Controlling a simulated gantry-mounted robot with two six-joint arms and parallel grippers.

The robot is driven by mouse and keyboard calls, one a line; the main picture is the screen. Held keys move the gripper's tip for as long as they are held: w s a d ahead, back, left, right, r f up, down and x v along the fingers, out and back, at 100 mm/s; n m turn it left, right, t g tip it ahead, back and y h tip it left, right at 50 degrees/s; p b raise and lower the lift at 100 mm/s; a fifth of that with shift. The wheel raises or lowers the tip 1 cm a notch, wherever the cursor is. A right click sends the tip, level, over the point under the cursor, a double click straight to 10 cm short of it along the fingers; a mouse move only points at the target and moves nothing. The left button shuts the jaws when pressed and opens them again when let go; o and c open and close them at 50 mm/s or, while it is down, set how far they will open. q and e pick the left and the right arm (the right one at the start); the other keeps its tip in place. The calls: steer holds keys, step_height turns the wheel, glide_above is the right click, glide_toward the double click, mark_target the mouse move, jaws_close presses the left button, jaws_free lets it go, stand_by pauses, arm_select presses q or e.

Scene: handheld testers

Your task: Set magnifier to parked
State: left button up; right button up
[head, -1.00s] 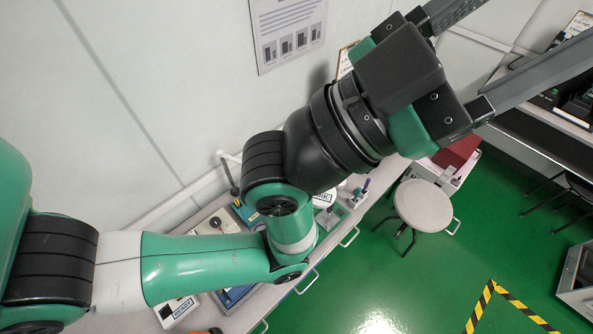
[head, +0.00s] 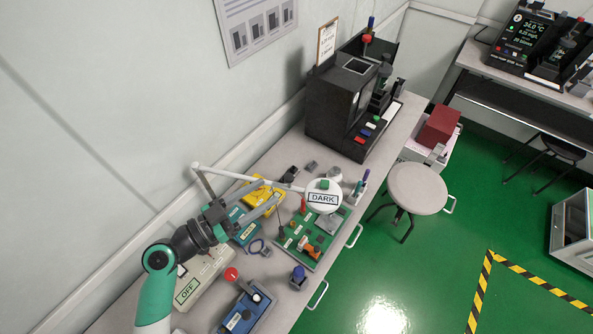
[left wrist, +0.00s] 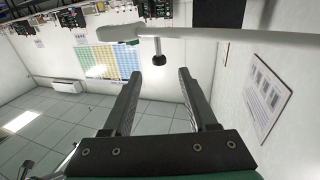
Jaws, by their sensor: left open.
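The magnifier has a round white head (head: 323,199) with a label reading DARK, on a thin white arm (head: 235,176) reaching out from the wall side over the bench. My left gripper (head: 276,193) is open and empty, its fingers pointing toward the magnifier head close by the white arm. In the left wrist view the white arm (left wrist: 215,33) crosses the top of the picture. A dark knob on a short stem (left wrist: 156,67) appears between the open fingertips (left wrist: 160,75); whether it is between them in depth I cannot tell. My right gripper is not in view.
A box labelled OFF (head: 203,276) sits near my left arm. A black machine (head: 345,105) stands farther along the bench; a stool (head: 417,188) is beside it.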

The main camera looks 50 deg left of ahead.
arm_select(q)
steer(key=w+d, duration=0.1)
steer(key=w, duration=1)
steer(key=shift+d+p, duration=0.25)
steer(key=shift+p, duration=0.2)
steer(key=shift+c, duration=0.2)
jaws_close()
stand_by(0.4)
